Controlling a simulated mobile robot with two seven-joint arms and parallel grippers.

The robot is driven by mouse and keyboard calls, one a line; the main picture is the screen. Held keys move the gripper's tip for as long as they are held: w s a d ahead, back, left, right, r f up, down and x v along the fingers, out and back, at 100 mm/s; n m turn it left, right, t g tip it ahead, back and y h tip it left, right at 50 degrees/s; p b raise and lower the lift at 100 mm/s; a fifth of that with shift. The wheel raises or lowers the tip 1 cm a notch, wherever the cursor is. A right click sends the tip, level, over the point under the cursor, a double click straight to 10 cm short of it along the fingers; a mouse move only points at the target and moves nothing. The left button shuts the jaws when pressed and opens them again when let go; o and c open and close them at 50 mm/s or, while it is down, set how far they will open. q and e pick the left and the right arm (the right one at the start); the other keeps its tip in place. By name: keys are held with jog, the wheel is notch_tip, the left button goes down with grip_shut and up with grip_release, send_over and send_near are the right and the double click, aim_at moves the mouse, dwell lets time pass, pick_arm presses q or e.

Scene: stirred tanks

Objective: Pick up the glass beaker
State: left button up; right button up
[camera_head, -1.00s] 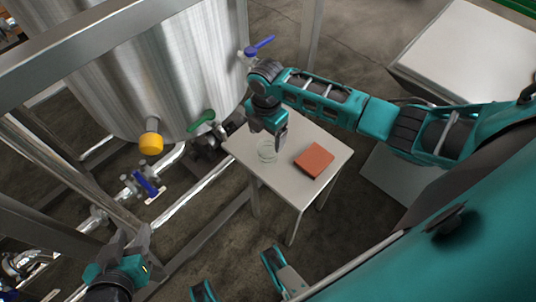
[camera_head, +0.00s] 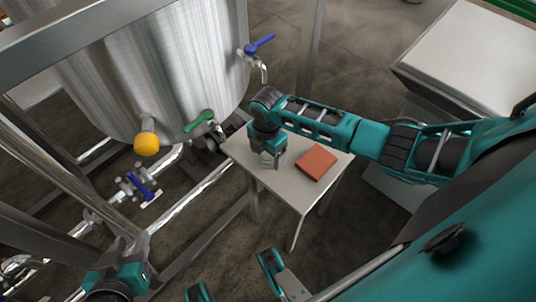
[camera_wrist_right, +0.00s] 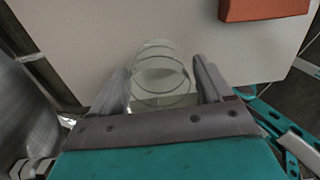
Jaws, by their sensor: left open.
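The clear glass beaker (camera_wrist_right: 161,75) stands on the small white table, and in the right wrist view it lies between the two grey fingers of my right gripper (camera_wrist_right: 162,78). The fingers look spread, with narrow gaps beside the glass. In the head view my right gripper (camera_head: 268,158) points down over the table and partly covers the beaker (camera_head: 267,160). My left gripper (camera_head: 128,247) is open and empty at the lower left, away from the table.
A red-brown block (camera_head: 316,162) lies on the white table (camera_head: 288,188), right of the beaker. A steel tank (camera_head: 165,70) with a yellow-capped fitting (camera_head: 146,143), green handle (camera_head: 198,121) and blue-handled valves stands left. A large white-topped unit (camera_head: 475,50) is at right.

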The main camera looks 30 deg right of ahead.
jog(key=c, duration=0.9)
jog(key=shift+r, duration=0.1)
pick_arm(q)
jog(key=s+a+r+y+p, duration=0.1)
jog(key=a+r+p, duration=0.2)
jog(key=r+p, duration=0.7)
jog(key=p, duration=0.4)
jog(key=shift+s, duration=0.3)
pick_arm(e)
jog(key=r+m, duration=0.7)
jog(key=r, duration=0.7)
jog(key=s+a+r+m, duration=0.1)
jog(key=r+m, duration=0.6)
jog(key=r, duration=0.7)
jog(key=s+a+r+m, duration=0.1)
jog(key=r+m, duration=0.7)
jog(key=r, duration=0.5)
jog(key=shift+s+a+r, duration=0.2)
jog(key=shift+r, duration=0.2)
pick_arm(q)
jog(key=shift+f, duration=0.1)
pick_arm(e)
jog(key=shift+a+f, duration=0.1)
jog(key=shift+a, duration=0.05)
